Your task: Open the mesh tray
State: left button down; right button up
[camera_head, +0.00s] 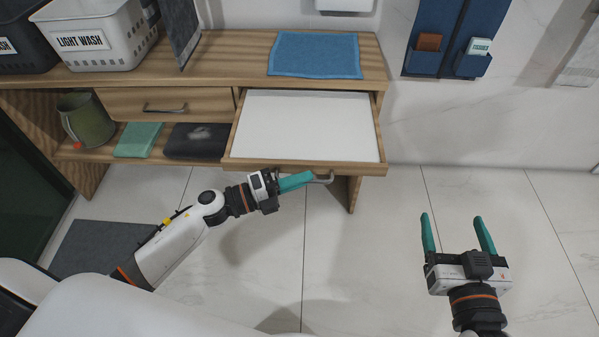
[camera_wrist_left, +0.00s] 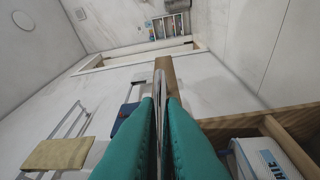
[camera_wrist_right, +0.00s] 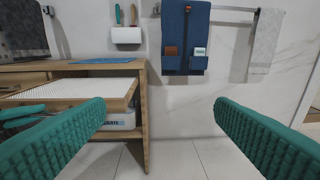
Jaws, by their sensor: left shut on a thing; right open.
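The mesh tray (camera_head: 305,125) is a wood-framed pull-out with a pale white surface. It stands pulled out from the wooden vanity, and its surface lies exposed. It also shows in the right wrist view (camera_wrist_right: 75,88). My left gripper (camera_head: 308,179) is shut on the metal handle (camera_head: 326,178) at the tray's front edge. In the left wrist view the handle (camera_wrist_left: 160,95) runs between the teal fingers. My right gripper (camera_head: 452,217) is open and empty, well to the right of the tray above the floor.
A closed drawer (camera_head: 165,104) is left of the tray. A blue mat (camera_head: 315,54) and a light wash basket (camera_head: 97,35) are on the counter. A white labelled box (camera_wrist_right: 121,120) sits beneath the tray. The blue wall organizer (camera_head: 452,35) hangs right. The right floor is clear.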

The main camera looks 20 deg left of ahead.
dwell(0.3)
pick_arm(q)
jog(key=c, duration=1.5)
grip_release()
jog(key=shift+s+a, duration=0.2)
jog(key=shift+a, duration=0.05)
jog(key=p+v, duration=0.1)
jog(key=v, duration=1)
jog(key=shift+s+a, duration=0.15)
jog(key=shift+a, duration=0.05)
pick_arm(e)
jog(key=f+g, duration=0.1)
jog(key=s+f+g, duration=0.1)
jog(key=d+f+g+h, duration=0.1)
jog(key=f, duration=0.1)
jog(key=shift+s+f, duration=0.1)
jog(key=shift+s, duration=0.25)
